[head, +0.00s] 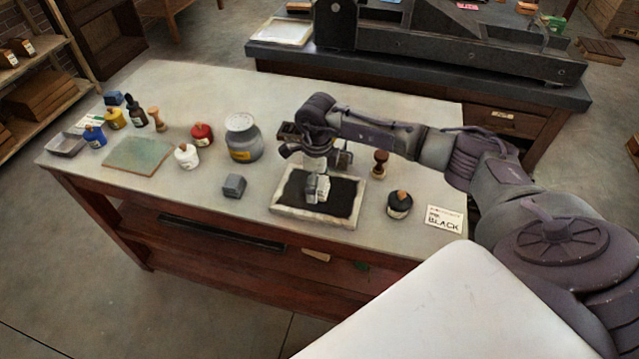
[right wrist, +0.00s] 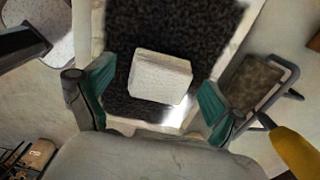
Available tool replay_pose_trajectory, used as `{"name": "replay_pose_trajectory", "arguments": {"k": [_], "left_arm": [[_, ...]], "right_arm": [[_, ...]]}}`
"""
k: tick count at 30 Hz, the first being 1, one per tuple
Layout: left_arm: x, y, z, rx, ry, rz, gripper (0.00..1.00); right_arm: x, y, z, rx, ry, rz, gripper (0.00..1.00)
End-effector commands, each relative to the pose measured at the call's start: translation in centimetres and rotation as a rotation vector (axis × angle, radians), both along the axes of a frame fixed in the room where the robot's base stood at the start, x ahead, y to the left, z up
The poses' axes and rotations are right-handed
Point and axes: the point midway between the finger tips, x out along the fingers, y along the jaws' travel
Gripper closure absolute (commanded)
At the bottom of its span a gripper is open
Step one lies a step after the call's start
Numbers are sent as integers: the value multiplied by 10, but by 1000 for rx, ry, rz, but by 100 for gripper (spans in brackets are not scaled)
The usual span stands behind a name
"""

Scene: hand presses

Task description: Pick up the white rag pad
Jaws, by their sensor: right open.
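The white rag pad (head: 322,189) is a small pale block. It rests on the black inked surface of a white-rimmed tray (head: 312,218) on the table. It also shows near the middle of the right wrist view (right wrist: 160,78). My right gripper (head: 316,160) points down above the tray, just over the pad. In the right wrist view its green-lined fingers (right wrist: 155,103) are spread apart, left and right of the pad, with nothing between them held. Whether the fingertips reach down to the pad's height I cannot tell. My left gripper is not in view.
A grey block (head: 233,186) lies left of the tray. A grey jar (head: 243,138), several ink bottles and a green slab (head: 140,156) stand farther left. A wooden stamp (head: 380,163), a black bottle (head: 399,204) and a "BLACK" card (head: 445,218) are to the right.

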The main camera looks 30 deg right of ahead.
Motion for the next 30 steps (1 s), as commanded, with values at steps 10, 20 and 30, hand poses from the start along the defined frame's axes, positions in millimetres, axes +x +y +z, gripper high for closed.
{"name": "replay_pose_trajectory", "arguments": {"k": [10,20,30], "left_arm": [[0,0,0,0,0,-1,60],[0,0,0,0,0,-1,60],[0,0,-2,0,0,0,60]], "right_arm": [[0,0,-3,1,-1,0,20],[0,0,-3,0,-1,0,74],[1,0,3,0,-4,1,74]]}}
